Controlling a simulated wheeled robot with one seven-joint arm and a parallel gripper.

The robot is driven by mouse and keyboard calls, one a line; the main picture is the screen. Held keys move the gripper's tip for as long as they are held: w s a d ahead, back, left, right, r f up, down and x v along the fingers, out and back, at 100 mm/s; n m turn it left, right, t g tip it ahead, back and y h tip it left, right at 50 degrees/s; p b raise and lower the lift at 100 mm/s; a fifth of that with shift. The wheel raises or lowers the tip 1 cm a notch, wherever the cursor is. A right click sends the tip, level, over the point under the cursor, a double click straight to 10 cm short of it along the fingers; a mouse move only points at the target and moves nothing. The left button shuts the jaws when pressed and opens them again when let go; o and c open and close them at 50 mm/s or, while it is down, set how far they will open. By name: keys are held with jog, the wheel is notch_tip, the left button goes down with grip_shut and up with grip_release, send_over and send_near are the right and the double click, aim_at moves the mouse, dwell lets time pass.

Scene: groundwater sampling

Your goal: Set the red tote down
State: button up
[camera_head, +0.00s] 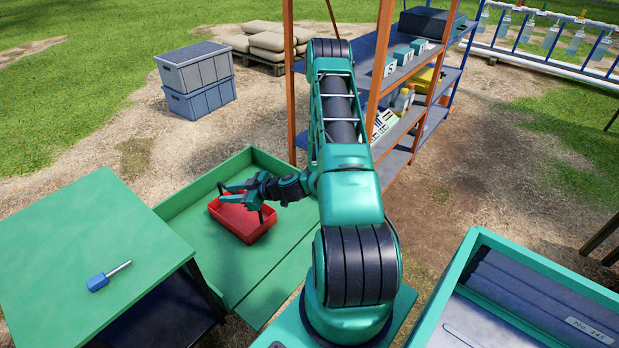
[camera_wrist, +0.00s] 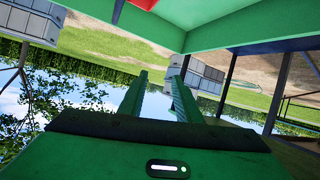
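The red tote (camera_head: 243,219) is an open, shallow box and appears to rest upright on the floor of a green, low-walled tray (camera_head: 208,257). My gripper (camera_head: 228,191) is over the tote's far rim in the head view and hides part of it. In the wrist view, my gripper (camera_wrist: 160,80) has its two fingers apart with nothing between them. A small piece of the red tote (camera_wrist: 144,3) shows at the top edge of the wrist view, apart from the fingertips. Most of the tote is out of that view.
A green table (camera_head: 85,250) with a blue-handled tool (camera_head: 98,283) stands at left. A shelf rack (camera_head: 345,62) stands behind my arm. A green-rimmed bin (camera_head: 535,262) is at right. The tray's near floor is bare.

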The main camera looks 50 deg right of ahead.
jog(key=s+a+r+n+g, duration=0.1)
jog(key=s+a+r+g, duration=0.3)
jog(key=s+r+g, duration=0.5)
jog(key=s+d+r+m+g+h, duration=0.1)
jog(key=s+r+m+h, duration=0.1)
jog(key=s+r+m, duration=0.4)
jog(key=s+d+r+m+g+h, duration=0.2)
jog(key=s+r+m, duration=0.5)
jog(key=s+r, duration=0.8)
jog(key=s, duration=0.8)
jog(key=shift+h, duration=0.3)
jog(key=shift+w+f+g, duration=0.3)
jog(key=shift+w, duration=0.4)
